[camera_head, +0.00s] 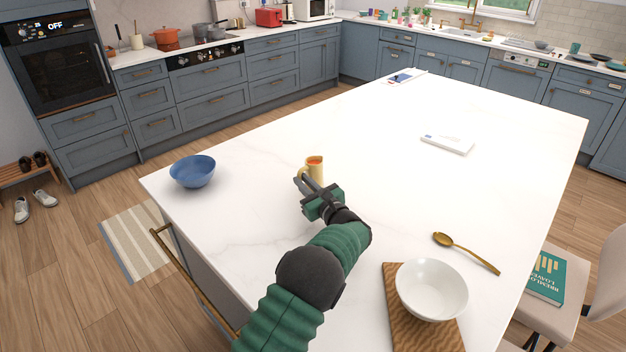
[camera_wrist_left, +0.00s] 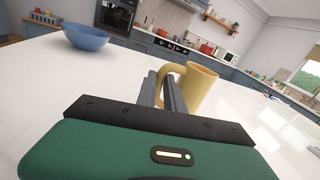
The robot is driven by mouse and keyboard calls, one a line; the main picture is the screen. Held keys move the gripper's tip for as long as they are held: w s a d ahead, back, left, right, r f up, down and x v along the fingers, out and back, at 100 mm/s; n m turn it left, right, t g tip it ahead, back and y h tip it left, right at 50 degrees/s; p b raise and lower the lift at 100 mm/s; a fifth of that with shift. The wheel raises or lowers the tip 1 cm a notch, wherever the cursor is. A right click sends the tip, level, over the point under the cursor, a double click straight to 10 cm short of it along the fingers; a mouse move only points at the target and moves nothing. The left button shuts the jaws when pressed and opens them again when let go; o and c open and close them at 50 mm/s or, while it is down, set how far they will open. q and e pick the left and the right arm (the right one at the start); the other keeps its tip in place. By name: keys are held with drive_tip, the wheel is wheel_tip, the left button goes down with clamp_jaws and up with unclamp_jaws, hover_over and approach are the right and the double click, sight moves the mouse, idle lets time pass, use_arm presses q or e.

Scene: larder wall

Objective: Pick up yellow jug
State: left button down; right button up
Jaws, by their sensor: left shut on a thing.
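The yellow jug (camera_head: 316,172) stands upright on the white island top, just beyond my left gripper. In the left wrist view the jug (camera_wrist_left: 200,88) shows its handle at left. My left gripper (camera_head: 303,184) is shut on the jug's handle; in the left wrist view its fingers (camera_wrist_left: 163,88) have the handle between them. The jug looks to be on the counter or very close to it; its base is partly hidden by the gripper. My right gripper is not in view.
A blue bowl (camera_head: 193,171) is at left on the island (camera_head: 395,210). A wooden board (camera_head: 396,313) with a white bowl (camera_head: 431,287) and a gold spoon (camera_head: 466,252) lie at front right. A white flat object (camera_head: 447,144) lies further back. The counter around the jug is clear.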

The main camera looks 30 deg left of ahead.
use_arm(q)
drive_tip(key=shift+w, duration=0.1)
idle(0.6)
wheel_tip(320, 180, up, 10)
idle(0.9)
